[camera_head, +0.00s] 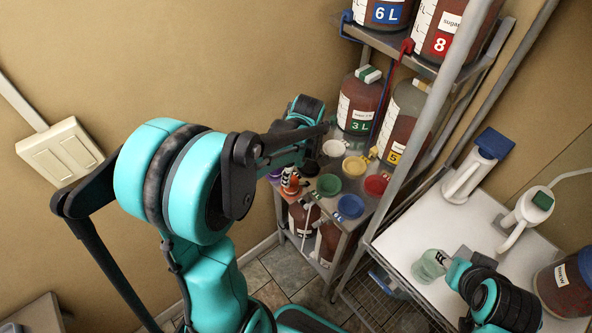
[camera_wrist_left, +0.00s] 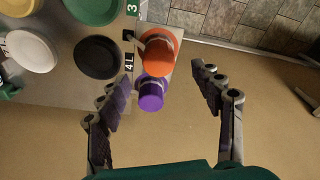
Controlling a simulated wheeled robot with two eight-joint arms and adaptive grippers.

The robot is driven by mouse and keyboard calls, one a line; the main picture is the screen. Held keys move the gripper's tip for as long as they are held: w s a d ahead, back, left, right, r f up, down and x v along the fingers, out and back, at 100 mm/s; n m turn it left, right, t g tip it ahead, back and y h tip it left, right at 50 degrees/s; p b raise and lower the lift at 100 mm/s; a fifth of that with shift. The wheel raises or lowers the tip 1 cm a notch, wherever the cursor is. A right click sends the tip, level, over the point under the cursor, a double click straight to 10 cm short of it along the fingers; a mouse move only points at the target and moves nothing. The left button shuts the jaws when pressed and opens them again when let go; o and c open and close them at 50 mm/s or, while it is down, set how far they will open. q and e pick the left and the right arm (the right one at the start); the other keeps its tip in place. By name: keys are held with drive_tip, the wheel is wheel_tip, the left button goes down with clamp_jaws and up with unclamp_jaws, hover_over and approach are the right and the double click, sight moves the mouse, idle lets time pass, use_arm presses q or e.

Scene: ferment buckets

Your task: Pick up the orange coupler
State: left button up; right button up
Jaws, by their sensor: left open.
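The orange coupler (camera_wrist_left: 157,55) is a round orange cap in the left wrist view, at the edge of the grey shelf beside the purple coupler (camera_wrist_left: 151,95). In the head view the orange coupler (camera_head: 290,186) is small and partly hidden near the shelf's left corner. My left gripper (camera_wrist_left: 157,86) is open and empty, its fingers on either side of the purple coupler in the picture, with the orange one just beyond. I cannot tell the height gap. In the head view my left arm hides its fingers. My right gripper (camera_head: 456,272) is beside a translucent greenish vessel (camera_head: 430,265); contact is unclear.
White, green, red and blue lids stand on the low shelf (camera_head: 318,201), with the green lid (camera_head: 328,185) near the coupler. Brown jars (camera_head: 361,103) stand behind, and a rack post (camera_head: 415,140) rises to the right. A white table (camera_head: 405,245) holds white handled items.

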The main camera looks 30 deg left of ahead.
sight(292, 181)
use_arm(q)
drive_tip(key=f, duration=0.2)
drive_tip(key=f+b, duration=0.1)
drive_tip(key=f, duration=0.2)
drive_tip(key=a+f+b, duration=0.1)
drive_tip(key=f, duration=0.1)
drive_tip(key=shift+w+f, duration=0.1)
drive_tip(key=shift+f, duration=0.2)
drive_tip(key=c, duration=1.4)
